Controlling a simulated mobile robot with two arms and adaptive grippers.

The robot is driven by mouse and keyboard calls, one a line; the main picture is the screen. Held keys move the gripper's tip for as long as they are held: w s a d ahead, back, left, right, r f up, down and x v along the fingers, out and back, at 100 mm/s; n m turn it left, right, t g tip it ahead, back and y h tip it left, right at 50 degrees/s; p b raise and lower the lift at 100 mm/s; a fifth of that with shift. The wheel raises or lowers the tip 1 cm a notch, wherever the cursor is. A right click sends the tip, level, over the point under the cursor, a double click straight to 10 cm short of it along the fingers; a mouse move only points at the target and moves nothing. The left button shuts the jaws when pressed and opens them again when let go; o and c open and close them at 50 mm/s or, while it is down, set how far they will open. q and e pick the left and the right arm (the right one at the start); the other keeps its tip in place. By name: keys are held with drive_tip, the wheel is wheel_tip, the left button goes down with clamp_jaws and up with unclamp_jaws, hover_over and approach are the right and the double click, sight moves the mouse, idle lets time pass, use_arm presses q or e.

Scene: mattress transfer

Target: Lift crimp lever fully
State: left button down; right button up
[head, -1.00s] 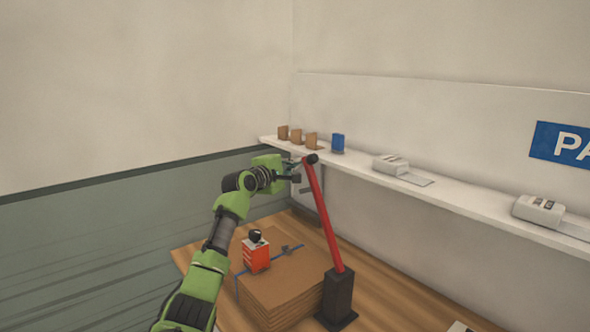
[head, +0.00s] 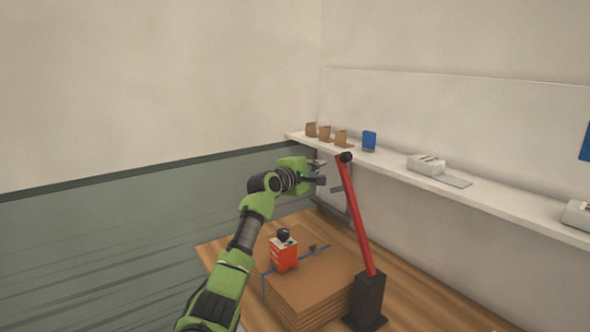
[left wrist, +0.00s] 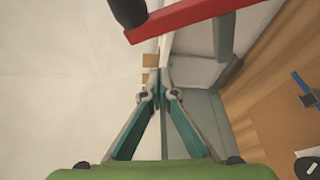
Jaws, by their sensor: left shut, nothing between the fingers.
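The crimp lever is a long red bar (head: 357,215) with a black knob (head: 345,157) at its top. It stands nearly upright, leaning a little left, on a black base (head: 368,300) on the wooden table. My left gripper (head: 323,180) is shut and empty, just left of the lever's top and slightly below the knob, with a small gap between them. In the left wrist view the shut fingertips (left wrist: 158,96) meet at the middle, and the red lever (left wrist: 200,14) crosses above them, apart from them. My right gripper is not in view.
A cardboard stack (head: 325,280) with a blue strap sits on the table, and an orange-red block (head: 284,256) with a black knob stands on it. A white wall shelf (head: 395,175) behind the lever holds small brown items, a blue item (head: 369,140) and pale devices (head: 426,164).

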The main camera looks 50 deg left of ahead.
use_arm(q)
drive_tip(key=r+b+v, duration=0.1)
drive_tip(key=b+v, duration=0.2)
drive_tip(key=v, duration=0.7)
drive_tip(key=shift+a, duration=0.2)
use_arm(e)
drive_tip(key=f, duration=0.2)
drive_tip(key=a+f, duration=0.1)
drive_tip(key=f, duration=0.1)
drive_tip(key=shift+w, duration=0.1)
use_arm(q)
drive_tip(key=shift+d, duration=0.1)
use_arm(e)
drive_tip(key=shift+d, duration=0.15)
